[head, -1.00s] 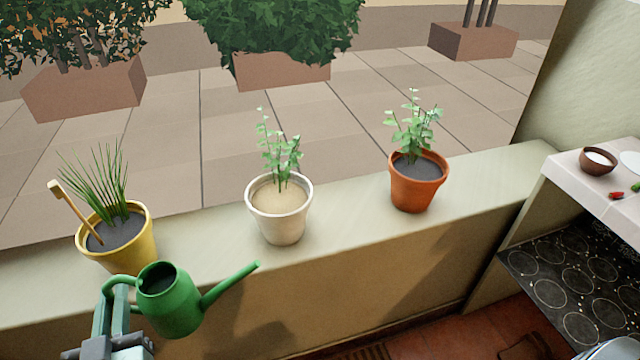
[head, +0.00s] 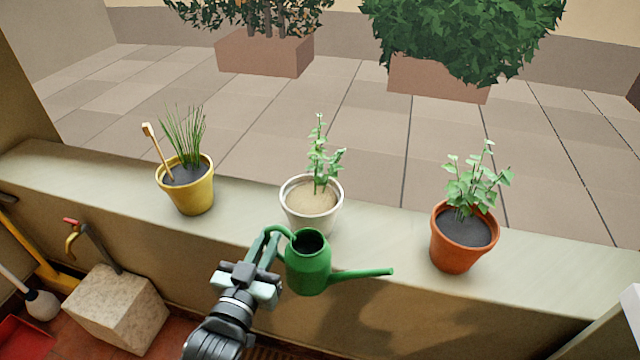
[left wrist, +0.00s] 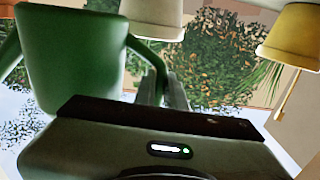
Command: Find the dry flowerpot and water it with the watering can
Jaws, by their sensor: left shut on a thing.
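My left gripper (head: 262,268) is shut on the handle of the green watering can (head: 308,270). The can is held upright in front of the ledge, just below the white pot, its spout pointing right. The can also fills the upper left of the left wrist view (left wrist: 70,60). The white pot (head: 312,212) has pale, sandy-looking soil and a leafy plant. The yellow pot (head: 188,190) at left has dark soil, grassy leaves and a wooden stick. The terracotta pot (head: 462,240) at right has dark soil and a leafy plant.
The pots stand apart on a pale ledge (head: 380,235). Below left are a stone block (head: 115,308), a brass tap (head: 72,238) and a red dustpan (head: 22,342). Beyond the ledge is a paved yard with planters (head: 265,52).

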